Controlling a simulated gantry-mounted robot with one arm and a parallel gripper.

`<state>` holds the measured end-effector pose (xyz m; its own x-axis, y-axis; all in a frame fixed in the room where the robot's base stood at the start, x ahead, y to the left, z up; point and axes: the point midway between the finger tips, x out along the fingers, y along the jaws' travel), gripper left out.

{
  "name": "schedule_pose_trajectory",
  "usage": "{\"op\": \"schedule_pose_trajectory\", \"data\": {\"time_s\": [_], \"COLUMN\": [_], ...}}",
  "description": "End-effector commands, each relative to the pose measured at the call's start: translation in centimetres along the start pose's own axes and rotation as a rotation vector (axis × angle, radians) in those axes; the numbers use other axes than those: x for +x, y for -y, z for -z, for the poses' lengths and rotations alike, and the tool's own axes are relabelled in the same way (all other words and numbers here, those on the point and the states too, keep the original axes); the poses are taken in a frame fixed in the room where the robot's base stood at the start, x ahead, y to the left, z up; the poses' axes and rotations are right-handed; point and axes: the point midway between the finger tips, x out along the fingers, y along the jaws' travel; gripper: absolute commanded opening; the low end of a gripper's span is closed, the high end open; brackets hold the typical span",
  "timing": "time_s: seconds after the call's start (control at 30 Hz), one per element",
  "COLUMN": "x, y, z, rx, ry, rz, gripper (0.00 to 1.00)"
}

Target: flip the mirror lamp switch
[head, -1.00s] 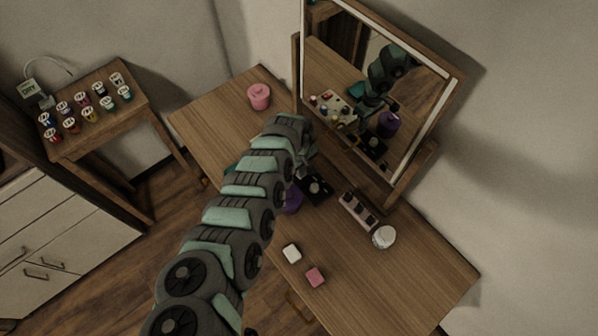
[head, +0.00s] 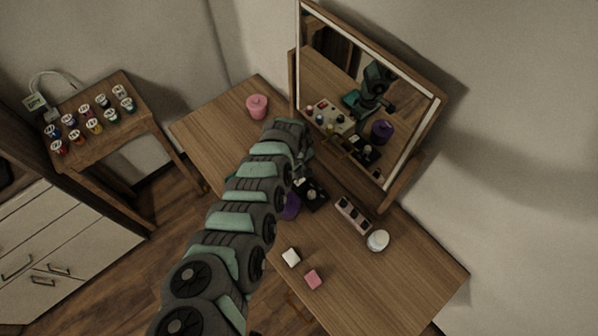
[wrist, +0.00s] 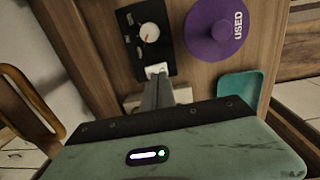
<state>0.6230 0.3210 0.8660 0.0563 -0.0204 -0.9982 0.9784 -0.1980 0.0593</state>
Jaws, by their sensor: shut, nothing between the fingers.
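The mirror (head: 370,90) stands at the back of the wooden dressing table in the head view. A black box with a white dial (head: 312,193) lies on the table in front of it, and it also shows in the wrist view (wrist: 137,50). My gripper (wrist: 157,74) is shut and empty in the wrist view, its tips at the lower edge of that box. A small white patch shows at the tips; I cannot tell if it is a switch or part of the fingers. A pale panel (wrist: 133,104) lies partly hidden behind the fingers. In the head view my arm hides the gripper.
A purple round container marked USED (wrist: 213,35) and a teal dish (wrist: 240,88) are close right of my gripper. On the table are a pink jar (head: 257,106), a pale strip with black knobs (head: 352,214), a white jar (head: 377,240), a white block (head: 290,257) and a pink block (head: 312,280).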

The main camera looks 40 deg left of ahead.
Motion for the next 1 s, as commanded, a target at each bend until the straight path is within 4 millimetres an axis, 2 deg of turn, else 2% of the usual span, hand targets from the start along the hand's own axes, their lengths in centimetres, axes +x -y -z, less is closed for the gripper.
{"op": "schedule_pose_trajectory", "data": {"time_s": [0.03,0.1,0.5,0.7,1.0], "x": [-1.2,-2.4,-8.2,-9.4,-9.5], "y": [0.1,0.1,0.5,0.5,0.5], "z": [0.2,0.3,0.4,0.2,0.1], "rx": [-0.002,-0.002,-0.002,-0.001,-0.001], "ry": [0.000,-0.002,-0.004,-0.001,0.000], "rz": [-0.002,-0.002,0.003,0.003,0.003], "gripper": [0.00,0.00,0.00,0.00,0.00]}}
